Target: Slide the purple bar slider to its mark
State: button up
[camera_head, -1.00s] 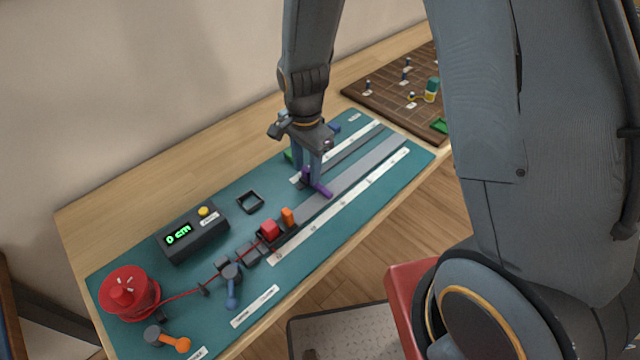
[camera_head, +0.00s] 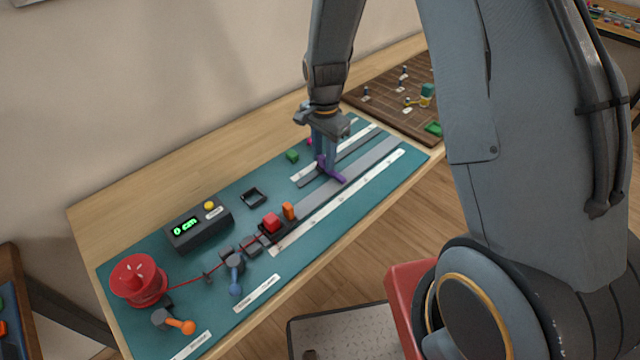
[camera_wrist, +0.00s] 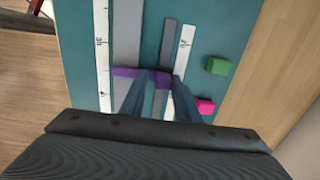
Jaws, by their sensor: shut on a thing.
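The purple bar slider (camera_head: 334,174) lies across the wide grey track (camera_head: 367,160) on the teal mat, and it also shows in the wrist view (camera_wrist: 126,72). My gripper (camera_head: 325,160) points down and is shut on the purple bar slider near its end by the narrower dark track. In the wrist view my gripper (camera_wrist: 150,78) has its two fingers on either side of a small part of the bar. White scale strips (camera_wrist: 103,50) run beside the tracks, with marks too small to read. I cannot tell which mark is the slider's.
A green block (camera_head: 292,156) lies beside the narrow track. A counter box (camera_head: 200,225) and a red spool (camera_head: 138,280) stand at left.

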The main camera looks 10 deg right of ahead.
aim_at(359, 153)
jog(key=shift+g, duration=0.4)
jog(key=shift+w+d+f+b, duration=0.1)
jog(key=shift+w+d+f, duration=0.6)
jog(key=shift+d, duration=1.25)
jog(key=shift+w+d+f+b, duration=0.2)
jog(key=shift+w+d, duration=0.95)
jog(key=shift+d, duration=0.75)
jog(key=shift+w+d+f+b, duration=0.1)
jog(key=shift+w+d+f, duration=0.6)
jog(key=shift+d, duration=1.25)
jog(key=o, duration=0.8)
jog(key=shift+w+r, duration=0.2)
jog(key=shift+r, duration=0.05)
jog(key=shift+w+r+p, duration=0.25)
jog(key=shift+r+p, duration=0.2)
jog(key=shift+p, duration=0.1)
jog(key=w, duration=0.1)
jog(key=w+r+p, duration=0.2)
jog(key=w, duration=0.1)
jog(key=shift+w, duration=0.1)
jog(key=r, duration=0.1)
jog(key=s+r+p, duration=0.1)
jog(key=r, duration=0.1)
jog(key=r+p, duration=0.1)
jog(key=r, duration=0.1)
jog(key=shift+s, duration=0.35)
